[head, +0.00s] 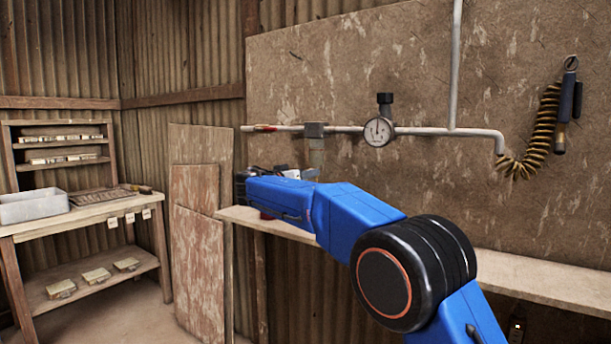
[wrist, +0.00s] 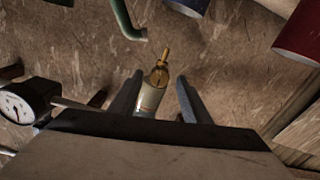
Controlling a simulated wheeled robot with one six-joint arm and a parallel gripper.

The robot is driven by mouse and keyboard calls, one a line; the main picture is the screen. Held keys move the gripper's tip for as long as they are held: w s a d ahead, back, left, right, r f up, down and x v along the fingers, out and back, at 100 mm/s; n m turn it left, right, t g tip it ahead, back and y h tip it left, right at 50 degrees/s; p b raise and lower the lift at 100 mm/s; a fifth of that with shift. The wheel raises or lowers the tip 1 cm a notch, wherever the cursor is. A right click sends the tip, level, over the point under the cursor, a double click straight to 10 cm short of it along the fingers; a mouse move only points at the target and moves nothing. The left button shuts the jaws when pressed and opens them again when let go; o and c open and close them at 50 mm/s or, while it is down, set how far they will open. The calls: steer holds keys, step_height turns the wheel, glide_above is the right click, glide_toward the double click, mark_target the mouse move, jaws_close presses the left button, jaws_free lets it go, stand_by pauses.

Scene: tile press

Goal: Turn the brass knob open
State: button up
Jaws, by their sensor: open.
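The brass knob (wrist: 158,77) is small, with a thin pointed tip, at the end of a pale cylindrical bowl (wrist: 149,101) in the wrist view. My gripper (wrist: 160,75) is open, with one dark finger on each side of the knob and bowl. Gaps show between them and both fingers; how deep the knob lies between the fingers is hard to tell. In the head view the bowl (head: 316,156) hangs under a grey block on the wall pipe. My gripper (head: 303,173) is just below it, partly hidden by my arm; the knob cannot be made out there.
A round gauge (head: 379,131) sits on the pipe right of the bowl, also in the wrist view (wrist: 18,108). A red-handled valve (head: 265,128) is to its left. A red cylinder (wrist: 300,35) and green hose (wrist: 126,22) are near. A shelf (head: 540,277) runs below.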

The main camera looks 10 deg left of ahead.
steer(key=shift+w+d, duration=0.1)
steer(key=shift+w, duration=0.05)
steer(key=shift+c, duration=0.3)
steer(key=c, duration=1)
steer(key=shift+n, duration=0.3)
steer(key=n, duration=1.7)
steer(key=shift+f, duration=0.15)
steer(key=shift+n, duration=0.3)
